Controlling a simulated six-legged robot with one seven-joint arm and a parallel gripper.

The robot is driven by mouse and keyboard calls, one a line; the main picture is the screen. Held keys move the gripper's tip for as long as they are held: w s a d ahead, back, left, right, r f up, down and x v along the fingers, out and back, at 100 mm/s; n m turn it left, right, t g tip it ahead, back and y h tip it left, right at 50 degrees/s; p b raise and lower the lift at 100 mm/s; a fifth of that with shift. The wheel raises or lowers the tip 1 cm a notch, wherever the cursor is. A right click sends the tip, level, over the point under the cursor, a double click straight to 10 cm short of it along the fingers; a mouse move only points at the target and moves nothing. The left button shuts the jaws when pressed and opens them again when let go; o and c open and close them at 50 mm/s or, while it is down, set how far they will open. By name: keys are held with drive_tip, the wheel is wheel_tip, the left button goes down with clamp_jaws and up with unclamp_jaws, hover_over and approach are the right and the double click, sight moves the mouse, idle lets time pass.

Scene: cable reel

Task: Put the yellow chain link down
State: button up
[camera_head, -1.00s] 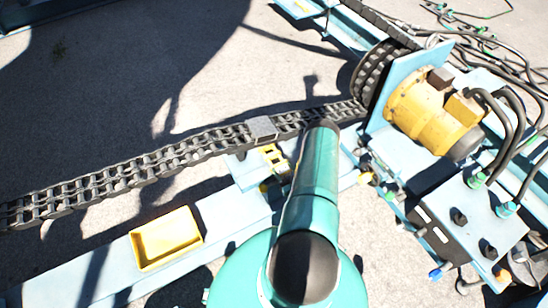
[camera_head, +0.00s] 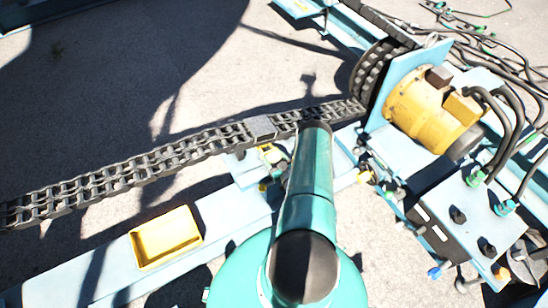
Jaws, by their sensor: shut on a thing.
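A small yellow piece that looks like the yellow chain link (camera_head: 269,154) shows just left of my arm, by the light blue platform beside the long dark chain (camera_head: 130,176). My arm covers part of it, so I cannot tell whether it rests on the platform or is held. My teal arm reaches up from the bottom middle to the chain. My gripper is hidden behind the arm, and its fingers do not show.
A shallow yellow tray (camera_head: 166,238) lies on a light blue beam (camera_head: 222,215) at the lower left. A yellow motor (camera_head: 425,110) and dark chain wheel (camera_head: 372,72) stand at the upper right. A hydraulic block (camera_head: 478,215) with hoses is at the right. Open ground lies upper left.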

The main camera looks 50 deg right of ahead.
drive_tip(key=shift+f, duration=0.2)
drive_tip(key=o, duration=1.3)
drive_tip(key=shift+r, duration=0.2)
drive_tip(key=v, duration=1.2)
drive_tip(key=shift+r, duration=0.2)
